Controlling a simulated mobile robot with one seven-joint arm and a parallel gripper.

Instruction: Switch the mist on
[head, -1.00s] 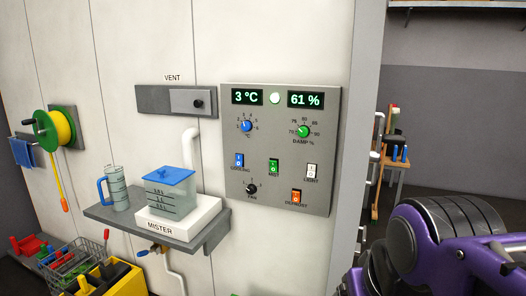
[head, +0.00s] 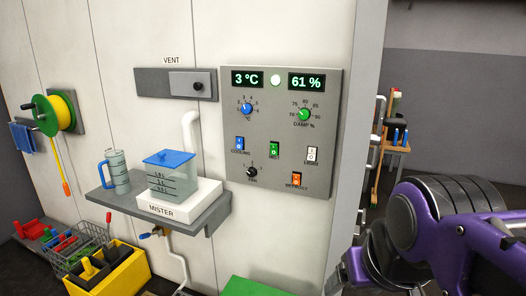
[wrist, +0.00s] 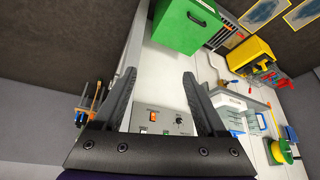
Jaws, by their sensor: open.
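The grey control panel (head: 231,110) is on the white wall in the head view, with displays reading 3 °C and 61 % and a lit pale round lamp between them. The green MIST rocker switch (head: 274,149) sits mid-panel, between the blue COOLING switch (head: 240,144) and the white LIGHT switch (head: 312,154). Its rocker position is too small to tell. My gripper (wrist: 157,85) is open and empty in the wrist view, apart from the panel.
The mister tank (head: 172,178) and a measuring jug (head: 117,172) stand on a grey shelf (head: 112,200) left of the panel. An orange DEFROST switch (head: 296,180) and black FAN knob (head: 252,172) are low on the panel. A green box (head: 258,287) stands below.

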